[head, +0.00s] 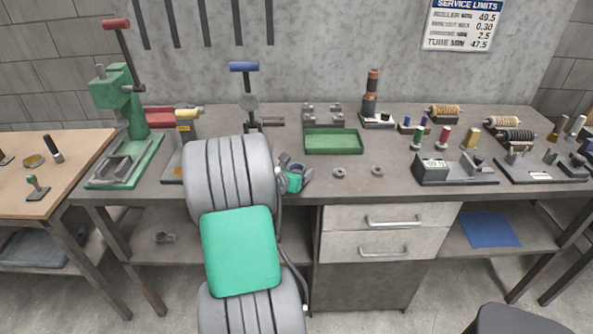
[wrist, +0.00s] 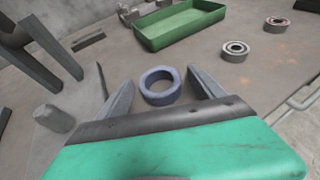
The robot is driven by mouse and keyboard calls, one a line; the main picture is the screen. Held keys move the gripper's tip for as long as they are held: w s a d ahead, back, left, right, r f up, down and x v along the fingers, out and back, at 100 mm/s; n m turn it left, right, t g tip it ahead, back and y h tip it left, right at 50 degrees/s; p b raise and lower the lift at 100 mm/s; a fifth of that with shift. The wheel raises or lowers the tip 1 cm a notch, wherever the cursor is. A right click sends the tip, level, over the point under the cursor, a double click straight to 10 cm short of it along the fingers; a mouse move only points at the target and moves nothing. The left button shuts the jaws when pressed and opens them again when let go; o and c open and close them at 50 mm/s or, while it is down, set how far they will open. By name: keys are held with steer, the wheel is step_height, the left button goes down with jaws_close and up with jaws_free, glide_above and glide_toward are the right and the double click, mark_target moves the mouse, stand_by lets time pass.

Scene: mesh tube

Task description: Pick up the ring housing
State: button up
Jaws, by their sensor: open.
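A short, thick blue-grey ring that looks like the ring housing (wrist: 147,92) stands on the grey bench, its round hole facing up. In the wrist view it sits between the two dark fingers of my gripper (wrist: 160,80). The fingers are open, one to each side of the ring, with a visible gap on the right. I cannot tell whether the left finger touches it. In the head view my gripper (head: 296,168) is low over the bench, and the ring is small and mostly hidden by the fingers and my arm.
A green tray (head: 333,150) lies behind the ring. Two small bearings (head: 340,172) (head: 377,171) lie to the right on clear bench. A press with a blue handle (head: 245,67) stands behind my arm at left. A grey gauge fixture (head: 452,172) stands further right.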

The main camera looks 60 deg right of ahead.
steer(key=shift+c, duration=0.3)
jaws_close()
stand_by(0.6)
